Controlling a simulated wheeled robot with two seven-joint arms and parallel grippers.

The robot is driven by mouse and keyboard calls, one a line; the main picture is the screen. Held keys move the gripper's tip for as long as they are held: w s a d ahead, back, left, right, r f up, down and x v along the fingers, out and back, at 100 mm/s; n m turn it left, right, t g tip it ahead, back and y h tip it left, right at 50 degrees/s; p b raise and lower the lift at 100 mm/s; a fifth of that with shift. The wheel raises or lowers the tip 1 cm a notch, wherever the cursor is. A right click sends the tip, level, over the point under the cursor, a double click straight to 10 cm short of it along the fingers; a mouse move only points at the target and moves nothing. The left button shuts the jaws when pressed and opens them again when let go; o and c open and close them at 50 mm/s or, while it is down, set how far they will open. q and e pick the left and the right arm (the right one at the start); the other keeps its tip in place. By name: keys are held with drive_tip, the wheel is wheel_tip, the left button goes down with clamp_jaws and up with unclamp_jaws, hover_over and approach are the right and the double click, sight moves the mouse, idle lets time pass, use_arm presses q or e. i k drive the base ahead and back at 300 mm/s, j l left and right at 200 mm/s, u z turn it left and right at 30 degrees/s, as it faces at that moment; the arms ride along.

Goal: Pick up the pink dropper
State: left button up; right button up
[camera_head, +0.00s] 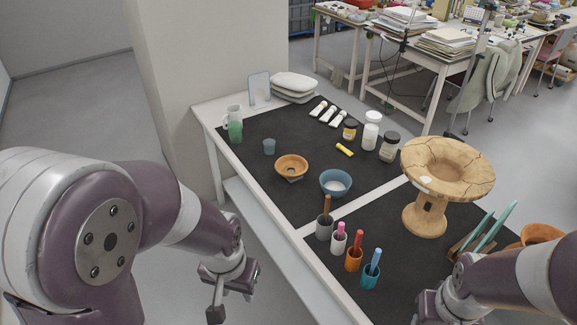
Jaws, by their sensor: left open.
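The pink dropper (341,229) stands upright in a small white cup (338,244) near the front edge of the table. Only its pink upper part shows; the rest is hidden in the cup. My left gripper (216,303) is open and empty, in front of the table's left front edge, well to the left of the dropper and below it in the picture. My right arm comes in at the lower right; its wrist (438,307) shows, but its fingers are outside the picture.
In the same row stand a grey cup (324,231) with a brown stick, an orange cup (354,261) with a red one and a teal cup (370,279) with a blue one. A blue bowl (335,183) and a cracked wooden pedestal bowl (428,212) stand behind.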

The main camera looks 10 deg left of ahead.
sight(341, 225)
drive_tip(key=i+j+z, duration=0.2)
drive_tip(key=z, duration=0.2)
drive_tip(key=i+j+z, duration=0.3)
drive_tip(key=z, duration=0.15)
